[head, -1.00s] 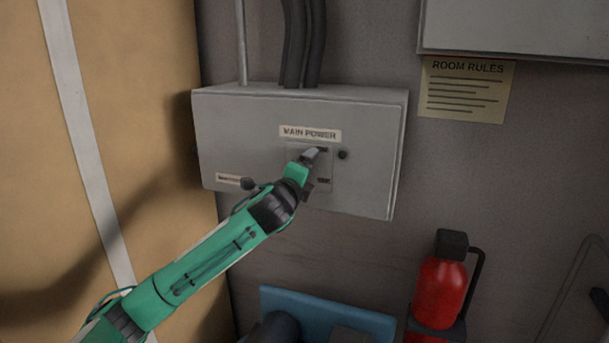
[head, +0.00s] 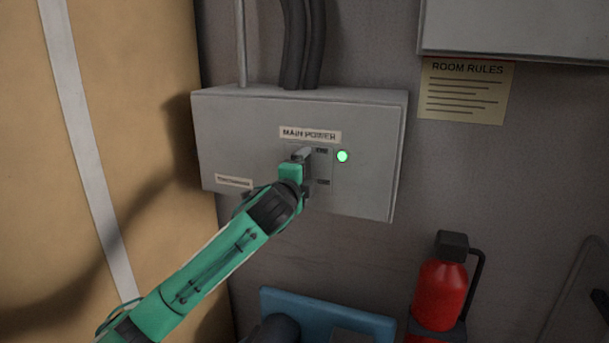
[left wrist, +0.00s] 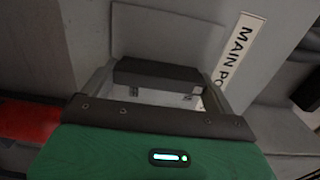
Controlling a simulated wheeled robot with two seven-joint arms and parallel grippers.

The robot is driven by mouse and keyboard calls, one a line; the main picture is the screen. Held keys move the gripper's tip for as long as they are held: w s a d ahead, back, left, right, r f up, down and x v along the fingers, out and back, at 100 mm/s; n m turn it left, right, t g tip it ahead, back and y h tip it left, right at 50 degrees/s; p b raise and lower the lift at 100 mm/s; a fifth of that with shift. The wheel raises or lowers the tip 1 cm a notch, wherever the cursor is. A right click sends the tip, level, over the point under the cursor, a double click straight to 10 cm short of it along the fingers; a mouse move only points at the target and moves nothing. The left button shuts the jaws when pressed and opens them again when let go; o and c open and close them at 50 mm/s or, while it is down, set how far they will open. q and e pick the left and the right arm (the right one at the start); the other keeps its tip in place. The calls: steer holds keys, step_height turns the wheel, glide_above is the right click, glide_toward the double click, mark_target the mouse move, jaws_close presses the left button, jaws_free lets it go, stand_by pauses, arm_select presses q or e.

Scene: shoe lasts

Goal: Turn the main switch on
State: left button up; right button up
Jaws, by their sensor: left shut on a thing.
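The grey main power box (head: 370,185) is on the wall in the head view, with a "MAIN POWER" label (head: 310,134). Below the label is the switch plate (head: 323,168), partly covered by my left gripper (head: 303,154). The gripper is at the upper part of the plate and shut on the switch handle, which is mostly hidden in the head view. In the left wrist view a dark bar (left wrist: 157,75), seemingly the handle, lies between the fingers. The round lamp (head: 342,156) right of the plate glows green. My right gripper is not in view.
A red fire extinguisher (head: 441,290) is at the lower right. A blue object (head: 335,310) is below the box. Dark cables (head: 302,45) run up from the box. A tan panel (head: 150,120) stands at the left, and a room rules notice (head: 465,90) hangs at right.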

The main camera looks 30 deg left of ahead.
arm_select(q)
steer(key=o, duration=0.7)
steer(key=b+v, duration=0.5)
steer(key=v, duration=0.9)
steer(key=shift+a+f, duration=0.1)
steer(key=shift+w, duration=0.1)
